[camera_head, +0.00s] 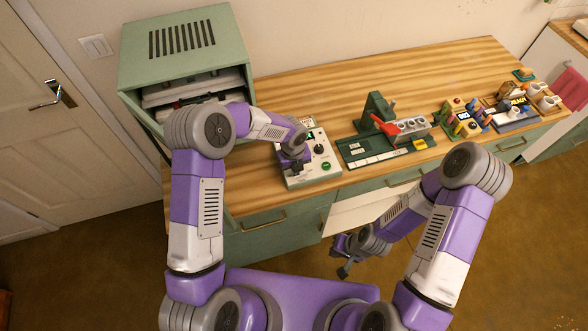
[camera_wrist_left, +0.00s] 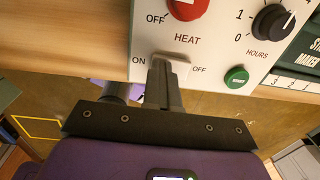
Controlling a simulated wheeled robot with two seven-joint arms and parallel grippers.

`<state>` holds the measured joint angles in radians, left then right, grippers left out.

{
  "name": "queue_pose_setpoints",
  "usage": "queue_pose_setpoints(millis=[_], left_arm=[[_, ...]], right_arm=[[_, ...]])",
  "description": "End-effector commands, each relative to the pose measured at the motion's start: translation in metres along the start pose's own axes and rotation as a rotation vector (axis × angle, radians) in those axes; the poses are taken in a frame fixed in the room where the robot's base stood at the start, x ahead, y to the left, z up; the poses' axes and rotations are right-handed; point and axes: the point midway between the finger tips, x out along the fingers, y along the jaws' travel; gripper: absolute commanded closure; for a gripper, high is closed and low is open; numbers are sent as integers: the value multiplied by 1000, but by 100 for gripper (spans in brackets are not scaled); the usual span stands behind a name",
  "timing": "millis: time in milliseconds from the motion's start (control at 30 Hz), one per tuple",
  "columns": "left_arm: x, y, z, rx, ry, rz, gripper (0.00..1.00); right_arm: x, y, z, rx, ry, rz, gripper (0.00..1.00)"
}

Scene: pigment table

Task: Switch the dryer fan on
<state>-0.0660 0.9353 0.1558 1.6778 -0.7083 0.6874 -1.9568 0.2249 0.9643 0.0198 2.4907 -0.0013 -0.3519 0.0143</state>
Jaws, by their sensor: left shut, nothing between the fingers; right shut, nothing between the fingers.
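The dryer (camera_head: 175,50) is a green cabinet with a slotted top at the left of the worktop, its door side open on trays. A pale control box (camera_head: 322,173) stands beside it. In the left wrist view its panel (camera_wrist_left: 215,45) shows a white switch (camera_wrist_left: 180,66) between ON and OFF labels; no fan label is readable. My left gripper (camera_head: 296,164) is shut and empty over the box. Its fingertips (camera_wrist_left: 160,66) are at the switch's ON side, partly covering it; contact and switch position are unclear. My right gripper (camera_head: 342,271) is shut and empty, low in front of the drawers.
On the panel are a red HEAT knob (camera_wrist_left: 187,8), a black HOURS knob (camera_wrist_left: 272,22) and a green button (camera_wrist_left: 236,77). Right of the box is a dark green stamping stand (camera_head: 375,110). Racks and cups stand farther right. Bare wooden worktop (camera_head: 300,85) lies behind.

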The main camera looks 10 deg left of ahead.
Motion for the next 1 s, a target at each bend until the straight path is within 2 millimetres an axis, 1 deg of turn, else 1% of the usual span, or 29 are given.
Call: queue_pose_setpoints(millis=[33,167,267,433,500,600,733,900,1000], left_arm=[[7,-3,-4,3,8,-6,100],[-2,-4,-5,5,6,-9,100],[-16,-1,-4,4,4,-9,100],[-51,7,-2,1,-4,-5,100],[-66,7,-1,0,-8,-10,100],[-89,10,-1,0,-8,-8,100],[-114,12,-1,0,-7,-7,100],[-135,13,-1,1,-5,-6,100],[-141,14,-1,2,-5,-5,100]], right_arm=[[1,0,0,0,0,0,100],[-4,-2,0,0,0,0,100],[-14,-5,1,0,0,0,100],[-36,-14,2,0,0,0,100],[-29,-11,1,0,1,0,100],[-28,-10,1,0,-1,0,100],[-28,-10,1,0,0,0,100],[-28,-10,1,0,0,0,100],[-28,-10,1,0,0,0,100]])
